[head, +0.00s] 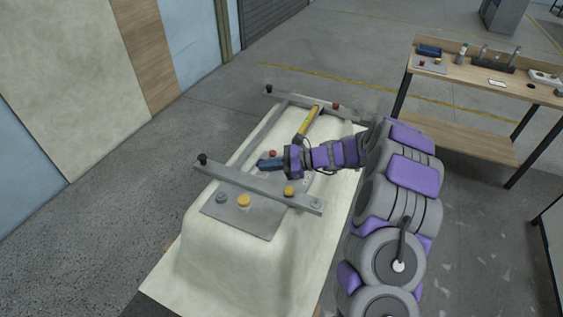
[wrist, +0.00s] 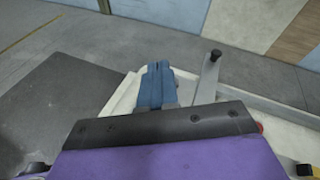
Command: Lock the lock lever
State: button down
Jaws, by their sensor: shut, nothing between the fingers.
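A cream tub shell (head: 190,265) carries a grey metal frame and plate. A near grey bar (head: 255,186) with a black knob (head: 203,158) at its left end crosses the shell; it looks like a lever. A far bar (head: 310,102) also has a black knob at its left end. I cannot tell which is the lock lever. My gripper (head: 265,163) is shut and empty, its blue fingers just beyond the near bar. In the wrist view, the blue fingers (wrist: 157,80) are together, left of a grey bar with a black knob (wrist: 215,55). Contact cannot be told.
Yellow knobs (head: 244,201) and a red button (head: 273,153) stick up near the bar. A yellow piece (head: 312,122) lies on the frame further back. A wooden workbench (head: 470,70) with small items stands at right. Floor is clear to the left.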

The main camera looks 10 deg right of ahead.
jog(key=w+d+f+m+t, duration=0.2)
jog(key=w+d+f+m, duration=0.1)
jog(key=d+f, duration=0.2)
jog(key=w+d+f+m+t+h, duration=0.1)
jog(key=w+d+f+m+t, duration=0.1)
jog(key=d+f, duration=0.4)
jog(key=w+d+f+m+t+h, duration=0.1)
jog(key=w+d+f+m+t, duration=0.2)
jog(key=w+d+f+m, duration=0.1)
jog(key=shift+d+f+m+b, duration=0.3)
jog(key=shift+d+f, duration=0.45)
jog(key=shift+f, duration=0.3)
jog(key=shift+d+f, duration=0.25)
jog(key=shift+d, duration=0.15)
jog(key=b+x, duration=0.2)
jog(key=x, duration=0.8)
jog(key=shift+d+f, duration=0.1)
jog(key=shift+w+a+r+b, duration=0.4)
jog(key=shift+w+a+r, duration=0.75)
jog(key=shift+w+r, duration=0.15)
jog(key=shift+r+h, duration=0.15)
jog(key=shift+h, duration=0.15)
